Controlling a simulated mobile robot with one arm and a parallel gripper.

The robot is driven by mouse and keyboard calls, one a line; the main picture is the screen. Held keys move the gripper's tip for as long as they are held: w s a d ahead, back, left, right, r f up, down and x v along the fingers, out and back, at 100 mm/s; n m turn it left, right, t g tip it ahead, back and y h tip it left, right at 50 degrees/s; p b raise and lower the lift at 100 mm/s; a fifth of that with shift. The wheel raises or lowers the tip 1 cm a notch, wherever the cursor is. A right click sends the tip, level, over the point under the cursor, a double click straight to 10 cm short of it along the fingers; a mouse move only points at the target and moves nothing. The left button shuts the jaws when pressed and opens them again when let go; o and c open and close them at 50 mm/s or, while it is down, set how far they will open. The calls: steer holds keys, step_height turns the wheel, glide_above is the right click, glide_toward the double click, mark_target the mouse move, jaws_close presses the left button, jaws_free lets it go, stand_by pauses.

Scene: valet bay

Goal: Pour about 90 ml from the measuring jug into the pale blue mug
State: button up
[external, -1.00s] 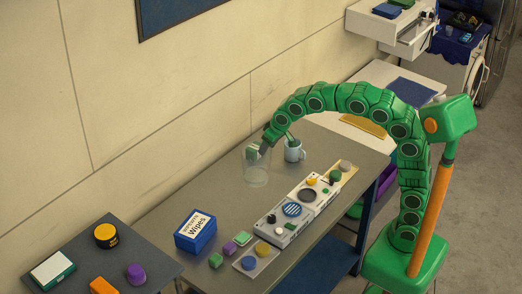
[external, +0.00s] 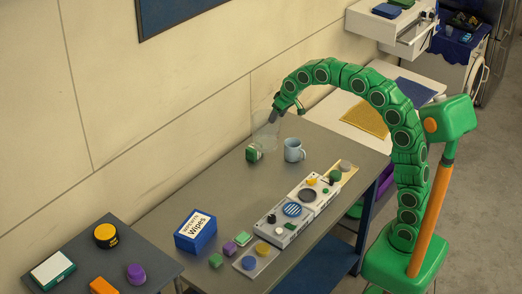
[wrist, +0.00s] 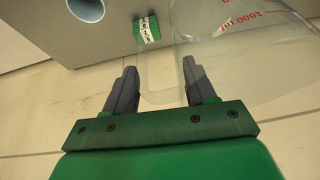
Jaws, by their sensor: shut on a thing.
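The clear measuring jug (external: 263,130) is lifted above the grey table, near the wall. My gripper (external: 274,117) is shut on it at its right side. In the wrist view the jug (wrist: 235,35) shows red markings with 1000 ml, and its clear handle runs between my gripper's two fingers (wrist: 162,72). I cannot make out the liquid level. The pale blue mug (external: 294,151) stands upright on the table, below and to the right of the jug. Its round opening (wrist: 88,8) shows at the top left of the wrist view.
A small green-and-white box (external: 254,154) stands on the table left of the mug, below the jug. A control panel (external: 292,211) with knobs and a blue wipes box (external: 196,232) stand nearer the front. The table's left middle is clear.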

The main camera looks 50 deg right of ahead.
steer(key=s+d+f+m+h, duration=0.1)
steer(key=s+d, duration=0.1)
steer(key=d, duration=1.7)
steer(key=s+d+f+m, duration=0.1)
steer(key=d+m, duration=0.1)
steer(key=d, duration=1.7)
step_height(320, 180, down, 16)
steer(key=shift+a+f, duration=0.2)
steer(key=shift+f, duration=0.05)
steer(key=shift+a+r, duration=0.1)
